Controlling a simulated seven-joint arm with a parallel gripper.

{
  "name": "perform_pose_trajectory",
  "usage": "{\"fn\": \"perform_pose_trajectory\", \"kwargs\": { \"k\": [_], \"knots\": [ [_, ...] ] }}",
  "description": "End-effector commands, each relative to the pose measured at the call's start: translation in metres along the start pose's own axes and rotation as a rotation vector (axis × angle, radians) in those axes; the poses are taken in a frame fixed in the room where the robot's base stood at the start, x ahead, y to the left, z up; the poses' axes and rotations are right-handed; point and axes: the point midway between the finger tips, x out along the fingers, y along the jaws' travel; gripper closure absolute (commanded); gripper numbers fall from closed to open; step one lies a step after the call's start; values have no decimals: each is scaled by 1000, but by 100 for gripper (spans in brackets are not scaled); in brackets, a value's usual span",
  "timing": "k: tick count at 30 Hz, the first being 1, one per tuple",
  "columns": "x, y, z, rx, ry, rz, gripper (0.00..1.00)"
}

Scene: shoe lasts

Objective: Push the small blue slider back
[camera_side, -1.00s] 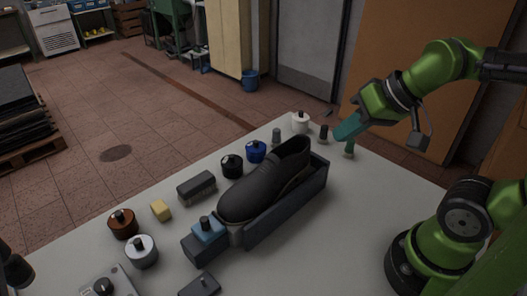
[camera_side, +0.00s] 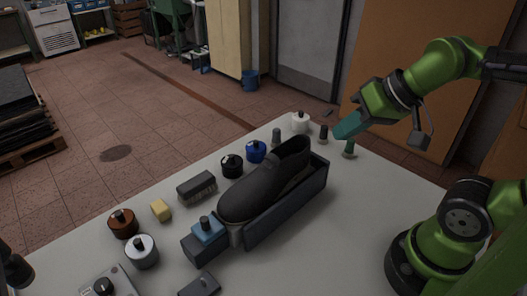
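The small blue slider (camera_side: 208,232) with a dark knob on top sits on the near left end of a dark holder (camera_side: 290,209). A black shoe (camera_side: 265,180) lies in the holder, its toe close beside the slider. My gripper (camera_side: 347,127) is at the far right end of the table, above the surface and well away from the slider. Its teal end points down and left. The view is too small to tell whether its fingers are open or shut.
Several lidded jars, such as a blue one (camera_side: 256,151) and a silver one (camera_side: 141,251), line the table's (camera_side: 330,250) left side with a brush (camera_side: 197,187) and a yellow block (camera_side: 160,210). Small bottles stand near my gripper. The table right of the holder is clear.

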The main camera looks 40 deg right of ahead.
Motion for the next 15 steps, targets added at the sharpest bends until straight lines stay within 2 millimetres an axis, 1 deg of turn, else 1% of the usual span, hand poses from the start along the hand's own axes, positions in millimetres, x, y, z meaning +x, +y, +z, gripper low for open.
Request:
{"fn": "perform_pose_trajectory", "kwargs": {
  "k": [1, 5, 7, 8, 11, 12, 14, 15],
  "knots": [
    [0, -1, 1, -5, -3, -3, 88],
    [15, -11, 9, -44, -78, -7, 68],
    [23, -26, 4, -89, -125, -11, 57],
    [27, -35, 0, -110, -149, -11, 55],
    [42, -68, -10, -169, -243, 0, 55],
    [49, -83, -14, -186, -280, 10, 55],
    [59, -105, -18, -207, -334, 30, 55],
    [67, -120, -19, -217, -368, 47, 55]
  ]
}}
